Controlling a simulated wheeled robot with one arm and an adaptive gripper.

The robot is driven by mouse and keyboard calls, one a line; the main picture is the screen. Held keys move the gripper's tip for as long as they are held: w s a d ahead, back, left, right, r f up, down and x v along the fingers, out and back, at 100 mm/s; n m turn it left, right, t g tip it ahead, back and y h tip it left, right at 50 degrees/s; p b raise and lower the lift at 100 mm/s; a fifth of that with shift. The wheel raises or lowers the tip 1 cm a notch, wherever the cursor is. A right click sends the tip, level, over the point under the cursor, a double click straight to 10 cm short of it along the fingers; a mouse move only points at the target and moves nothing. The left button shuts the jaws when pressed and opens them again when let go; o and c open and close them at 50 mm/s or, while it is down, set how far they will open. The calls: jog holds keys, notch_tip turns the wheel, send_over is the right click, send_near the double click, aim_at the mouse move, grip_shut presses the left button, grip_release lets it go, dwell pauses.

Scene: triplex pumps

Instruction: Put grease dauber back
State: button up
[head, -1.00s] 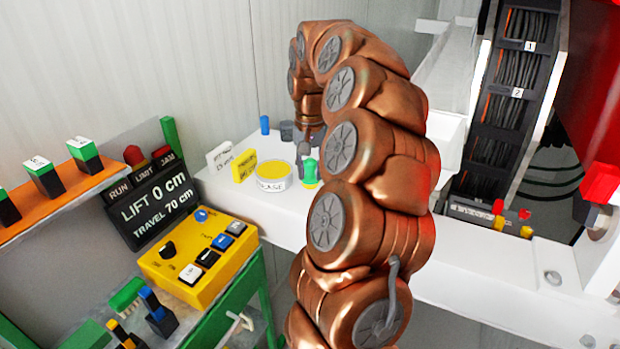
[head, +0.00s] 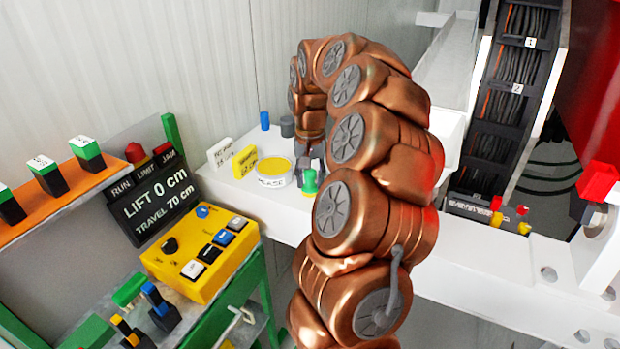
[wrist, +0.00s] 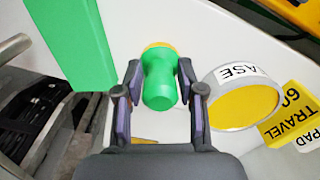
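The grease dauber (head: 309,182) is green with a yellow lower end. My arm hides part of the shelf.
White and yellow label plates (head: 244,161) stand left of the tin. A blue cylinder (head: 265,121) and a grey one (head: 287,127) stand behind. A green block (wrist: 72,40) is close left of the dauber in the wrist view. A yellow control box (head: 200,255) is nearer.

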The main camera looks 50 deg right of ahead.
jog(key=shift+o, duration=1.1)
jog(key=shift+r, duration=0.2)
jog(key=shift+r+b, duration=1.6)
jog(key=shift+r, duration=4.35)
